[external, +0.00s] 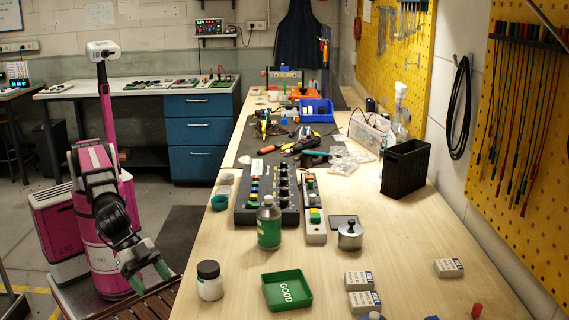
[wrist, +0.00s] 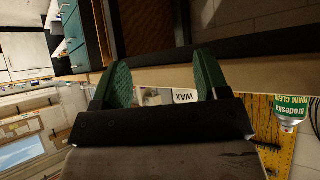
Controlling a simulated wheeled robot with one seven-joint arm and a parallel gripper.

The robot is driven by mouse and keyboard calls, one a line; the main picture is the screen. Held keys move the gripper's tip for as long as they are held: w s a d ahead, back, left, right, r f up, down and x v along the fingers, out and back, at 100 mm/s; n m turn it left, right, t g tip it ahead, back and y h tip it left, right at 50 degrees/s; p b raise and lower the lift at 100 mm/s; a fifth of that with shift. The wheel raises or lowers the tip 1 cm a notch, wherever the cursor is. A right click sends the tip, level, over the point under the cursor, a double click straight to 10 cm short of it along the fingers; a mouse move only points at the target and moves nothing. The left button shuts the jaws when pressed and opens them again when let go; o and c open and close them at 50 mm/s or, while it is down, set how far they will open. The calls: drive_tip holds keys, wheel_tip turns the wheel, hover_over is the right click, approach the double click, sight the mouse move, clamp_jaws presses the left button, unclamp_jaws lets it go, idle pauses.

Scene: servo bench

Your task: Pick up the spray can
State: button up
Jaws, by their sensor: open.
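The spray can (external: 269,226), with a green body and grey top, stands upright on the wooden bench in front of the dark switch panel. In the wrist view, a white and green can (wrist: 291,108) lettered foam cleaner appears upside down at the right edge, partly cut off and outside my fingers. It looks like the same can. My gripper (external: 150,276) has green fingers and hangs left of the bench edge, well apart from the can. In the wrist view my gripper (wrist: 163,72) is open, with nothing held.
A white jar with a black lid (external: 209,282) stands near the bench's left edge, between my gripper's side and a green tray (external: 287,303). A switch panel (external: 246,215) and a metal pot (external: 350,237) are near the can. Bare wood lies in front of the can.

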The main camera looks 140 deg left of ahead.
drive_tip(key=w+r+n+t+y, duration=0.1)
drive_tip(key=w+r+t, duration=0.15)
drive_tip(key=r, duration=0.55)
drive_tip(key=w+r+n+t+y, duration=0.1)
drive_tip(key=w+r, duration=0.2)
drive_tip(key=r, duration=0.4)
drive_tip(key=a+r+n+g+y, duration=0.2)
drive_tip(key=a+n+y, duration=0.45)
drive_tip(key=a, duration=1.55)
drive_tip(key=m+y, duration=0.1)
drive_tip(key=y, duration=0.1)
hover_over(269, 225)
drive_tip(key=a, duration=0.3)
drive_tip(key=shift+s+a+f+h, duration=0.2)
drive_tip(key=shift+s+f+h, duration=0.05)
drive_tip(key=shift+s+f, duration=0.2)
clamp_jaws()
